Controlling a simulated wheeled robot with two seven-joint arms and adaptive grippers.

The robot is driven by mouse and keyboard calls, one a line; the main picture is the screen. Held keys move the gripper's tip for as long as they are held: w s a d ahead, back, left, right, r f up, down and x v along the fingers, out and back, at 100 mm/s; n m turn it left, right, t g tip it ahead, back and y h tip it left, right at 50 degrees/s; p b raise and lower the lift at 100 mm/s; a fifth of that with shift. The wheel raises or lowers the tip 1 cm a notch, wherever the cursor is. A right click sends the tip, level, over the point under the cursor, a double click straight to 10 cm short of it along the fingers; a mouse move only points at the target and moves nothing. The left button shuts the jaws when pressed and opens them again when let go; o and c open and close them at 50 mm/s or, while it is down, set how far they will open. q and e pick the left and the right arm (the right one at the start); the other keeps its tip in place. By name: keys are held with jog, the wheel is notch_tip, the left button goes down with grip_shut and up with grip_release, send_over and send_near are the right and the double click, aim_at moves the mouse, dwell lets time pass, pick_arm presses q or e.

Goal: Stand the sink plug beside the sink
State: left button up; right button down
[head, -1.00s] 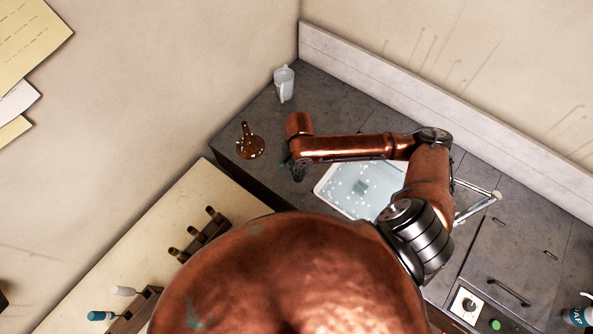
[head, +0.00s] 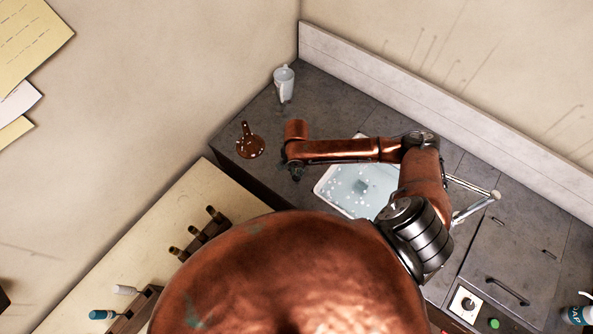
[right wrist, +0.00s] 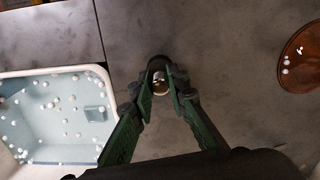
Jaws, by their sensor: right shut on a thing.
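The sink (head: 327,183) is a white basin of bluish water with white suds, set in the grey counter; it shows at left in the right wrist view (right wrist: 50,73). My right gripper (head: 297,174) is over the counter just left of the sink. In the right wrist view its green fingers (right wrist: 160,90) are shut on a small dark round piece with a shiny metal part, which looks like the sink plug (right wrist: 157,66). The fingers hide part of it. I cannot tell whether it touches the counter. My left gripper is not in view.
A brown, suds-flecked object with a round base and upright stem (head: 250,146) stands left of my gripper. The tap (head: 478,207) is right of the sink. Bare counter lies between the brown object and sink.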

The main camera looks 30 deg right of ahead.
aim_at(296, 171)
jog(key=c, duration=1.9)
grip_release()
jog(key=shift+f, duration=0.1)
notch_tip(296, 171, up, 12)
jog(key=shift+r+b, duration=0.15)
jog(key=shift+b, duration=0.15)
